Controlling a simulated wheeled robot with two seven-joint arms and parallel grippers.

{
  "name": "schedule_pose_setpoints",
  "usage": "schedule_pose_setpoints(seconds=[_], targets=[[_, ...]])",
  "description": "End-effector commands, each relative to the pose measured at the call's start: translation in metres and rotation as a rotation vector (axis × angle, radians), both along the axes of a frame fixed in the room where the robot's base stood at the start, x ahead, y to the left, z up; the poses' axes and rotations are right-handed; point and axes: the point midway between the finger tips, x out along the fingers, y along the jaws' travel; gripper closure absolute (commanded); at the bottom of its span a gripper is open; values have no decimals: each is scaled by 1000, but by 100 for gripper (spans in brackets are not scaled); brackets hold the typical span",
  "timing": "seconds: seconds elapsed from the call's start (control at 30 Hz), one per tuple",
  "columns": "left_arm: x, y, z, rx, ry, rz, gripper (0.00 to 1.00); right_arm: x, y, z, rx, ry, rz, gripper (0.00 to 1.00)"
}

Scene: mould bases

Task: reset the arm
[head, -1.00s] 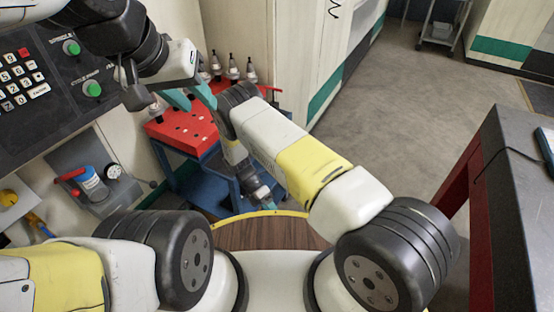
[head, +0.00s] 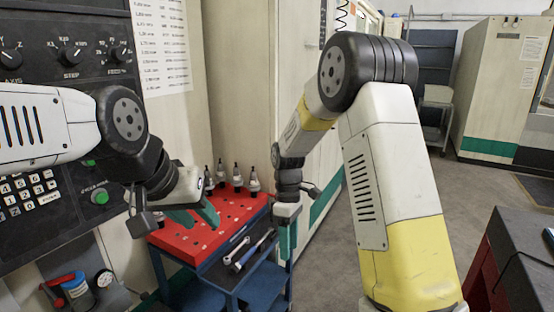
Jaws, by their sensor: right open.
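My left gripper (head: 196,218) comes in from the left, over the left part of the red tray top. Its teal fingers are spread apart, with nothing seen between them. My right gripper (head: 287,238) hangs with its teal fingers pointing down, beside the right edge of the red-topped cart. It is open and nothing shows in it. My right arm is bent, its elbow high in the middle of the view.
The red tray top (head: 232,217) carries several tool holders (head: 253,182) at its back. Wrenches (head: 237,250) lie on the blue cart's (head: 233,272) lower shelf. A control panel (head: 62,28) stands close at left. A dark table (head: 520,245) is at right. Floor beyond is clear.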

Motion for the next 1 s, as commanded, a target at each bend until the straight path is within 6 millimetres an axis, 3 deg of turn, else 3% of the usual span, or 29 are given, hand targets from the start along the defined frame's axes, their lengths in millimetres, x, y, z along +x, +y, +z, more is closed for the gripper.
schedule_pose_setpoints(seconds=[0.03,0.2,0.5,0.8,1.0], targets=[[0,0,0,0,0,0,64,-4,-9,24,20,-44,-67,50],[0,0,0,0,0,0,64,-25,-33,86,75,-166,-291,50],[0,0,0,0,0,0,64,-84,-75,166,188,-368,-678,50],[0,0,0,0,0,0,64,-150,-103,202,311,-539,-1027,50],[0,0,0,0,0,0,64,-170,-109,207,359,-595,-1142,50]])
